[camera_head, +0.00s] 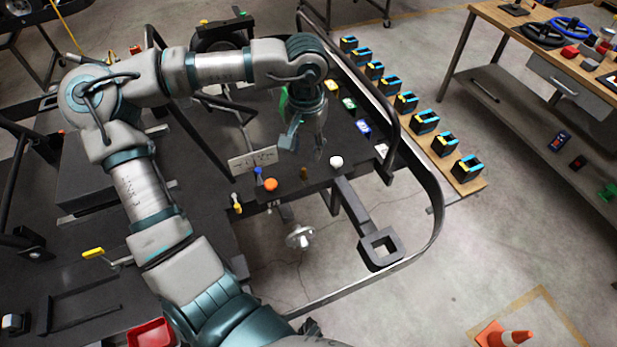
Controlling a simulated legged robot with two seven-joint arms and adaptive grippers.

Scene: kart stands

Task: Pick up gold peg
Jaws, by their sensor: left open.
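A small brownish-gold peg (304,173) stands near the front edge of the black kart panel (300,187), between an orange round knob (271,185) and a white round knob (336,161). I take it to be the gold peg; it is too small to make out in detail. My left gripper (304,146) points down over the panel, a little behind the peg in the picture. Its fingers are apart, and I see nothing held between them. The peg appears clear of the fingers. My right gripper is not in view.
A blue peg (258,173) and a white label plate (252,159) are left of the orange knob. A black tube frame (437,205) curves around the right side. Several black, blue and yellow blocks (425,121) line a wooden board. A workbench (515,30) stands at upper right.

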